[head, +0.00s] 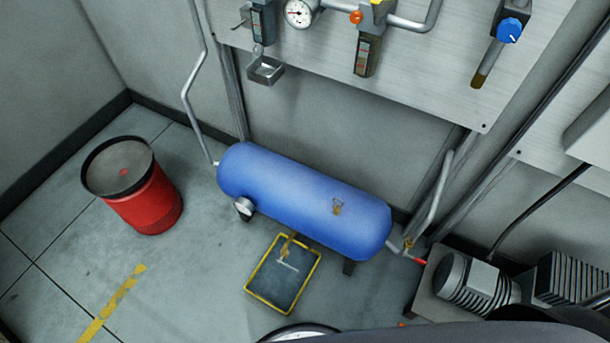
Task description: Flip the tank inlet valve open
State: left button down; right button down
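A blue horizontal tank (290,190) stands on the floor near the wall. At its right end a grey pipe meets the tank by a small brass valve body (407,246) with a short red lever (420,262). The lever points to the right, away from the tank, and looks roughly in line with the short stub out of the tank end. No label is readable, so I cannot tell for sure that this is the inlet valve. Neither of my grippers is in view, and nothing touches the valve.
A compressor-like machine (472,285) stands close to the right of the valve. A yellow-rimmed tray (262,300) lies below the tank. A red drum (150,205) stands left. A wall panel (420,60) carries gauges and filters. Floor in front is mostly clear.

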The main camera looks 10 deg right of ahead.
aim_at(419, 261)
jog(key=z, duration=1.65)
